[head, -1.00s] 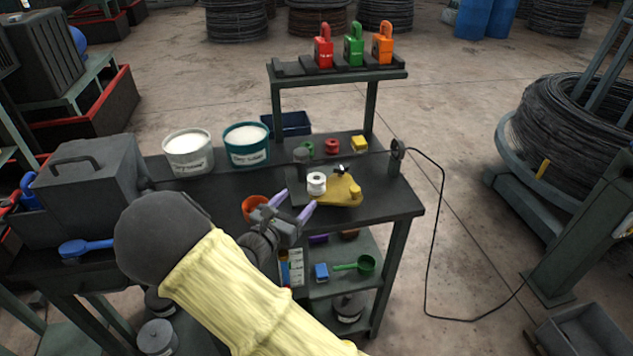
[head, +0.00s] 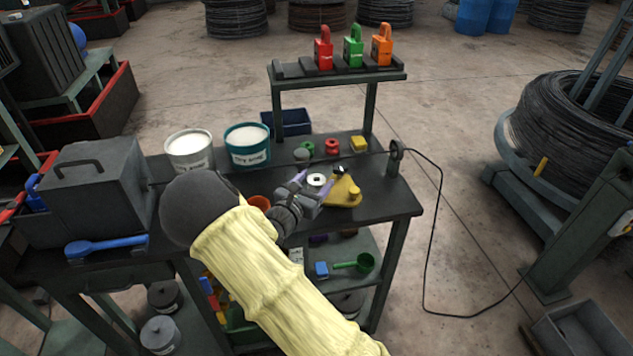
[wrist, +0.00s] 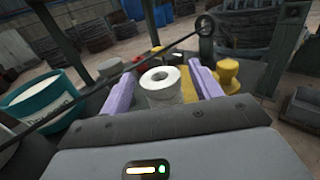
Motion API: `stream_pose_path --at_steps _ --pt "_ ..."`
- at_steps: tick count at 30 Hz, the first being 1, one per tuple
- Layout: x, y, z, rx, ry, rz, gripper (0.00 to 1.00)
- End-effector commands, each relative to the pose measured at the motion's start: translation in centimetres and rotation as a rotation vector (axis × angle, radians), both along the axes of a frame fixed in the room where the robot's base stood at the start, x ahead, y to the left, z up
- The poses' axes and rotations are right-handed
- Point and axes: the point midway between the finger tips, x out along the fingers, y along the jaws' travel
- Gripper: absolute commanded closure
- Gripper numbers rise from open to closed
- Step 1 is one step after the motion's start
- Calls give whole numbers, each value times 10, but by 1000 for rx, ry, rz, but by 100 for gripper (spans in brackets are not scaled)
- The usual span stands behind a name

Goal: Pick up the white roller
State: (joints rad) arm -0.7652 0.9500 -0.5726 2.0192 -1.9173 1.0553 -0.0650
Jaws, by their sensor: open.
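The white roller (head: 316,180) stands upright on the dark bench top, its round end with a centre hole facing up. In the wrist view the white roller (wrist: 160,86) sits between the two purple fingers of my gripper (wrist: 163,88). My gripper (head: 318,182) is open, one finger on each side of the roller. A small gap shows beside the left finger; contact on the right side is hard to tell. In the head view the gripper hides the roller's lower part.
A yellow fixture (head: 345,192) stands close right of the roller. A taut wire (wrist: 110,82) runs across to a ring post (head: 395,155). Red (head: 332,146), green (head: 307,148) and yellow (head: 358,144) pieces lie behind. Two tubs, one teal (head: 247,147), stand left.

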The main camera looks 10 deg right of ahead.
Motion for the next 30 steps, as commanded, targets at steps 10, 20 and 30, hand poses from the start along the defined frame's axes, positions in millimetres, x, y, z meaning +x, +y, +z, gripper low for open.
stream_pose_path --at_steps 10,20,30 --pt "11 -10 -1 0 0 1 37" --pt "11 -10 -1 0 0 1 37" --pt "11 -10 -1 1 -1 1 85"
